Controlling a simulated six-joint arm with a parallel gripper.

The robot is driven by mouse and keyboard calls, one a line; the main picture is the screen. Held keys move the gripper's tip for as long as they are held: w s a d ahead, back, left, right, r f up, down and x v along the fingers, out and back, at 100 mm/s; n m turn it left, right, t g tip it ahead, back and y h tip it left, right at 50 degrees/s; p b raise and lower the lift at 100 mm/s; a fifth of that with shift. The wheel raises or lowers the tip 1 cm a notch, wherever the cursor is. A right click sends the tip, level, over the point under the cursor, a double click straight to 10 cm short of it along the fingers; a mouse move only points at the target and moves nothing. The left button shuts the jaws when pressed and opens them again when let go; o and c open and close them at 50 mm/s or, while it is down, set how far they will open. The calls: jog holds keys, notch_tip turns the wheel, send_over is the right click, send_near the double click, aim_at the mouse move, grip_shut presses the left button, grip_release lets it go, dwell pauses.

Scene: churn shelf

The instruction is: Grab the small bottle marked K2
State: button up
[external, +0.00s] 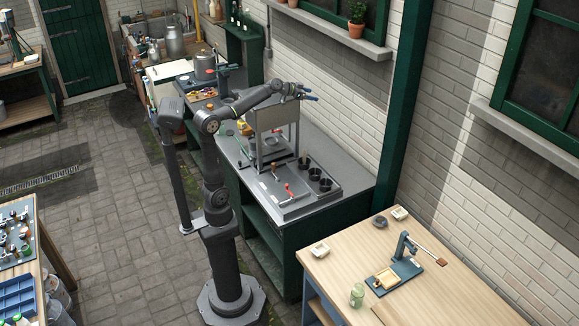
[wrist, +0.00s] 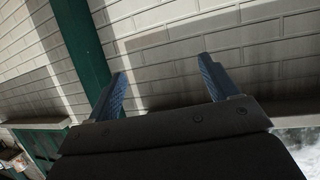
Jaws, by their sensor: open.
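My gripper (external: 308,92) is raised above the grey-topped bench, near the brick wall. In the wrist view my gripper (wrist: 162,72) shows two blue fingers spread wide apart with nothing between them. The wrist view faces the white brick wall and a green post. No K2 marking can be read in either view. Several small bottle-like items stand on a dark board (external: 31,245) at the left edge, far from my gripper. Small bottles (external: 236,14) also show on a green wall shelf at the back. Which one is K2 I cannot tell.
A grey metal stand (external: 262,120) sits on the bench (external: 345,178) below my gripper, beside several dark cups. A wooden table (external: 440,300) at the front right holds a greenish jar (external: 357,295) and a lever press (external: 405,265). Blue bins (external: 15,297) sit at the lower left.

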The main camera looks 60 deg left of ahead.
jog(key=w+d+r+m+t+h, duration=0.2)
jog(key=w+d, duration=0.2)
jog(key=d, duration=0.6)
jog(key=w+d+r+m+t+h, duration=0.2)
jog(key=w+d+h, duration=0.15)
jog(key=d, duration=0.65)
jog(key=w+d+f+g+y, duration=0.1)
jog(key=d+f, duration=0.3)
jog(key=d, duration=0.6)
jog(key=w+d+f+y, duration=0.1)
jog(key=d+f, duration=0.3)
jog(key=d, duration=0.5)
jog(key=m+g, duration=1.2)
jog(key=g, duration=0.4)
send_near(356, 292)
jog(key=w+a+r, duration=0.1)
jog(key=w+a, duration=0.1)
jog(key=a, duration=0.4)
jog(key=shift+h, duration=0.25)
jog(key=shift+x, duration=8.3)
jog(key=shift+a+f, duration=0.1)
jog(key=shift+a, duration=0.05)
